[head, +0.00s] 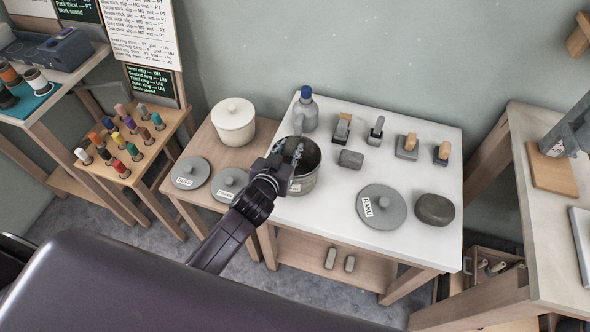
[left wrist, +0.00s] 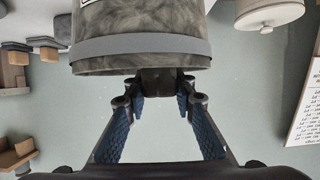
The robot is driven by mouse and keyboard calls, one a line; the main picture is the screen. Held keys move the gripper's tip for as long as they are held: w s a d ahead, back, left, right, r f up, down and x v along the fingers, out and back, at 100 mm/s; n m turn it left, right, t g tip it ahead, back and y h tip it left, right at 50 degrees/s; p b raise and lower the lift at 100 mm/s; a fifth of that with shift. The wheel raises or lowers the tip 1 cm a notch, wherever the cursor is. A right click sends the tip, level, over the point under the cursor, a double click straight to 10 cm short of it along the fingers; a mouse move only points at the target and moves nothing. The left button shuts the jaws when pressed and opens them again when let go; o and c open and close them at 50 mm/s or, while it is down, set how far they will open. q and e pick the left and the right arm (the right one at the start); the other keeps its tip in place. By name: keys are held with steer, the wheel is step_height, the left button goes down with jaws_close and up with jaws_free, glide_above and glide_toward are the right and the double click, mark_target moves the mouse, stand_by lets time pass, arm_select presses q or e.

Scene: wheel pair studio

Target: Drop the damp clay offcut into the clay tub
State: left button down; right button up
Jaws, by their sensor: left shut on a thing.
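The clay tub (head: 304,182) is an open grey pot with a pale label, upright at the left of the white-topped table. It also shows close and upside down in the left wrist view (left wrist: 140,50). My left gripper (head: 289,151) is at the tub's mouth, above its rim, in the head view. It is shut on a dark piece, seemingly the damp clay offcut (left wrist: 158,82), between its fingertips. My right gripper is not in view.
A lidded cream pot (head: 233,120) and two grey lids (head: 190,172) stand left of the tub. A bottle (head: 305,110) is behind it. A grey block (head: 350,159), a labelled lid (head: 383,205), a dark round lump (head: 435,209) and several tools lie to the right.

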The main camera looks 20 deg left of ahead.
arm_select(q)
steer(key=c, duration=1.5)
jaws_free()
steer(key=shift+c, duration=0.2)
steer(key=v, duration=1.2)
